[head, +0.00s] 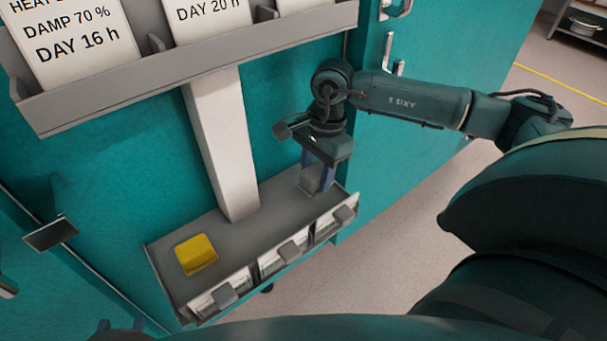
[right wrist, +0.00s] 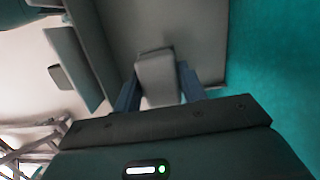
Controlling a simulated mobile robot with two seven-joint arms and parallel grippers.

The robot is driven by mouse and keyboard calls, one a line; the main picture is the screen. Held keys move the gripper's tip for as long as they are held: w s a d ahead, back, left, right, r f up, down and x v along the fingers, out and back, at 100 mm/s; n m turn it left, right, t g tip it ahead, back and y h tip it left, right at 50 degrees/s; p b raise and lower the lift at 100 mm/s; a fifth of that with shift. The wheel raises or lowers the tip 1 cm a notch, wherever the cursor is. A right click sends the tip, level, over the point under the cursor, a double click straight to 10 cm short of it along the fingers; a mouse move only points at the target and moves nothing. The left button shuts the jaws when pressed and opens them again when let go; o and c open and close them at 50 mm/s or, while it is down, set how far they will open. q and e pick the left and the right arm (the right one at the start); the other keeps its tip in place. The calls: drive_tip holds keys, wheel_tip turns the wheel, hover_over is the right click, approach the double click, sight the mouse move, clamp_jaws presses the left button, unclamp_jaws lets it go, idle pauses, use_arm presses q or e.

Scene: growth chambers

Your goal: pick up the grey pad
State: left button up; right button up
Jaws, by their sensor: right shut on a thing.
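The grey pad (right wrist: 158,80) is a small block with rounded edges, between the blue fingers of my right gripper (right wrist: 160,94) in the right wrist view. In the head view the pad (head: 312,180) shows under the right gripper (head: 319,170), at the right end of the grey shelf. The right gripper points down and is shut on the pad. I cannot tell whether the pad still touches the shelf. Only a dark part, perhaps of my left gripper (head: 120,333), shows at the bottom left edge of the head view; its fingers cannot be made out.
A yellow pad (head: 197,254) lies at the left end of the grey shelf (head: 228,232). Clear-fronted bins with grey tabs (head: 292,251) line its front. A white post (head: 222,145) rises behind, below a rack of cards (head: 200,69). Teal chamber doors (head: 400,140) stand behind.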

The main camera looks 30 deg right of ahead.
drive_tip(key=s+d, duration=0.8)
drive_tip(key=d, duration=0.5)
drive_tip(key=shift+d, duration=0.1)
